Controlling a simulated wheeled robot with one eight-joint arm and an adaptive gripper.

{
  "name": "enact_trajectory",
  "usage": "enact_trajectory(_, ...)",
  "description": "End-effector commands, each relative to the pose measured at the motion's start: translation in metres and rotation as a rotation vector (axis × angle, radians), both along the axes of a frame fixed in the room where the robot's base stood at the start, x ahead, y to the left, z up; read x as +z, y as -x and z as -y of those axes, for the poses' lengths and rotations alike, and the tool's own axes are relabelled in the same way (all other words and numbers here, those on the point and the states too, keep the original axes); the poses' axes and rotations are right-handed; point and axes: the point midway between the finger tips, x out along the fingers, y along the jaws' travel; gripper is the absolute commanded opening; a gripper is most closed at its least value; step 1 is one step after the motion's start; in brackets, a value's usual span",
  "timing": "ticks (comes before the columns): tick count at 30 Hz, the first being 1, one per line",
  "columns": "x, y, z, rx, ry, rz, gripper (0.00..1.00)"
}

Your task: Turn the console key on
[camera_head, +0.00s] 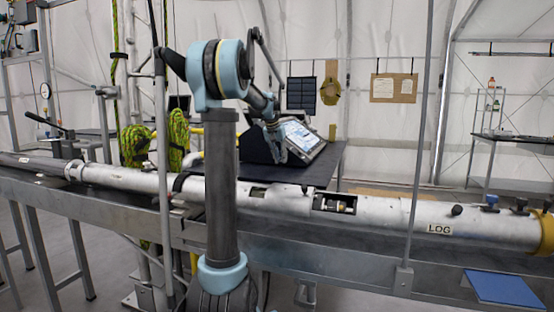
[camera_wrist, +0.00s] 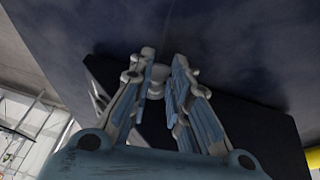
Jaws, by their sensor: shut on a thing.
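The console (camera_head: 304,139) is a dark box with a sloped, lit screen, on a dark table at the middle back in the head view. My gripper (camera_head: 279,150) is at the console, in front of the left part of its screen. In the wrist view my gripper (camera_wrist: 162,62) has its two blue-grey fingers closed about a small rounded grey piece, the console key (camera_wrist: 158,73), against the console's dark side (camera_wrist: 240,115). The fingers hide most of the key, so I cannot tell its turn angle.
A long metal tube marked LOG (camera_head: 400,217) lies on a rail across the front. A thin upright pole (camera_head: 427,100) stands right of the console. Green rope (camera_head: 135,143) hangs at left. A blue mat (camera_head: 503,288) lies at the front right.

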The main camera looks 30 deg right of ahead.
Motion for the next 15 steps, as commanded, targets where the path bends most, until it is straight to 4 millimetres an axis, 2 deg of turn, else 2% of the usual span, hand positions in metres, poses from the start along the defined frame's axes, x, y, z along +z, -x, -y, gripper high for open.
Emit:
enact_trajectory(1, 0.0014, -0.0011, 0.0047, -0.002, -0.008, 0.025, 0.0)
enact_trajectory(15, 0.0011, -0.0002, 0.0057, 0.001, -0.074, 0.103, 0.0)
